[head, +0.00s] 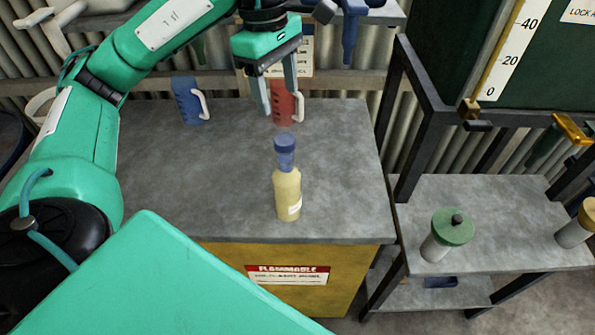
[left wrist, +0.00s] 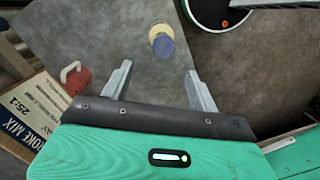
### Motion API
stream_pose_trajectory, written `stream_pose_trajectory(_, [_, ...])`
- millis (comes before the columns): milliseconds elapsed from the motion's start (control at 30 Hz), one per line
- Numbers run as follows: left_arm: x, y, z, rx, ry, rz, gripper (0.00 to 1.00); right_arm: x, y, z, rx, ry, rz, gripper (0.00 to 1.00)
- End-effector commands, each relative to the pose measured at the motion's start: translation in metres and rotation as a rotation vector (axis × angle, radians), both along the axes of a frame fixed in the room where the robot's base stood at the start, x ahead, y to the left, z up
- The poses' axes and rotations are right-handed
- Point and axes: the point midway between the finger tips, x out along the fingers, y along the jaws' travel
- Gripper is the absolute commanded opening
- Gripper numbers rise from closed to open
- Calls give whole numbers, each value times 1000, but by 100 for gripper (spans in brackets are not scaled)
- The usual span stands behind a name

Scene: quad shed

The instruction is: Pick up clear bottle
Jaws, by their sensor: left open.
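The clear bottle (head: 287,192) stands upright on the grey top of a cabinet (head: 225,160). It has pale yellow contents, a blue cap and a small white label. My left gripper (head: 283,110) is open and empty, pointing down above and behind the bottle in the head view. In the left wrist view the bottle (left wrist: 158,31) shows from above, cap toward me, beyond the tips of the open left gripper (left wrist: 158,70) and apart from them. My right gripper is in neither view.
A blue jug (head: 188,102) and a red jug (head: 284,106) with white handles stand along the cabinet's back. The red jug also shows in the left wrist view (left wrist: 76,80). A green-lidded container (head: 450,232) stands on a lower shelf at right. The cabinet top around the bottle is clear.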

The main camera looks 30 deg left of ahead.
Motion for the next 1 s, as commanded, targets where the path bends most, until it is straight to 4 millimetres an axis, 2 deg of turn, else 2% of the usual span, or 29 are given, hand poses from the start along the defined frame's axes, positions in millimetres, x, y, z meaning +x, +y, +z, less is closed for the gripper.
stream_pose_trajectory(233, [-1, -3, -27, -1, 5, -2, 61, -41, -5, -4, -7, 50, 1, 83])
stream_pose_trajectory(333, [-1, -5, -38, -2, 5, -2, 61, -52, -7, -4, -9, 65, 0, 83])
stream_pose_trajectory(467, [-1, -7, -53, -2, 5, -2, 61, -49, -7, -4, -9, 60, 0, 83])
stream_pose_trajectory(700, [-1, -10, -78, -1, 3, 0, 61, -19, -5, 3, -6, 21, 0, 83])
stream_pose_trajectory(1000, [-2, -13, -95, -1, 5, -1, 61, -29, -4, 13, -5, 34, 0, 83])
